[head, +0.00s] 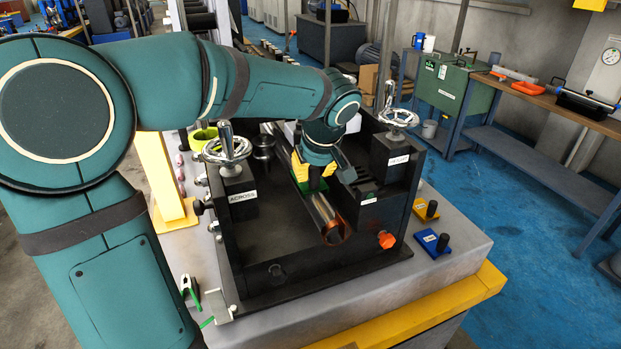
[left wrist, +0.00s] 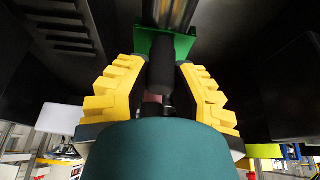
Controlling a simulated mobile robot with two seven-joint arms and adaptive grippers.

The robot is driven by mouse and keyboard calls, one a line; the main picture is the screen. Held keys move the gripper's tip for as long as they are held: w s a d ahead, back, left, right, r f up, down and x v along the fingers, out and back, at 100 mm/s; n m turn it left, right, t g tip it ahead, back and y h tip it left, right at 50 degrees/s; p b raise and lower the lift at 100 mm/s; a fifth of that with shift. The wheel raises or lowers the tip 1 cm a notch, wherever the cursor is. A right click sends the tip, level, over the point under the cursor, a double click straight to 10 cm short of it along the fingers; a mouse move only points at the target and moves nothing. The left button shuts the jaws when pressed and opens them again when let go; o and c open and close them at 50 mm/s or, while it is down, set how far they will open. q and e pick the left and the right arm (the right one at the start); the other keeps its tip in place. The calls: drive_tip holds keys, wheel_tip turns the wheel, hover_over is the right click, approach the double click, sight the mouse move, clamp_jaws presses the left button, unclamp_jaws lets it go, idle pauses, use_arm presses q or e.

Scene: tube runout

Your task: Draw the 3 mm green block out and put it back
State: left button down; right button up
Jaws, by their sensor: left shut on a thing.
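My left gripper (head: 312,178) reaches down into the black open-topped fixture (head: 290,283). Its yellow fingers are shut on the black knob (left wrist: 162,62) of the green block, which stands between them in the left wrist view. The green block (left wrist: 183,44) shows behind the knob there, close against the metal tube (left wrist: 176,12). In the head view the green block (head: 318,186) is partly hidden by the gripper, at the upper end of the tube (head: 323,212). Whether block and tube touch is unclear. My right gripper is not in view.
A blue block (head: 428,240) and a yellow block (head: 420,210), each with a black knob, sit on the grey bench right of the fixture. Handwheels (head: 228,149) (head: 398,117) stand on both sides. An orange knob (head: 386,240) sticks out of the fixture's front right.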

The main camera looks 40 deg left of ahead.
sight(316, 190)
use_arm(q)
drive_tip(key=shift+s+d+f, duration=0.1)
drive_tip(key=shift+s+d, duration=0.2)
drive_tip(key=shift+d, duration=0.25)
drive_tip(key=shift+s+d+b, duration=0.35)
drive_tip(key=shift+d, duration=0.25)
drive_tip(key=shift+s+d, duration=0.15)
drive_tip(key=shift+d, duration=0.15)
drive_tip(key=shift+s+d, duration=0.15)
drive_tip(key=shift+d, duration=0.15)
drive_tip(key=shift+s+d+b, duration=0.3)
drive_tip(key=shift+d+b, duration=0.05)
drive_tip(key=shift+d, duration=0.25)
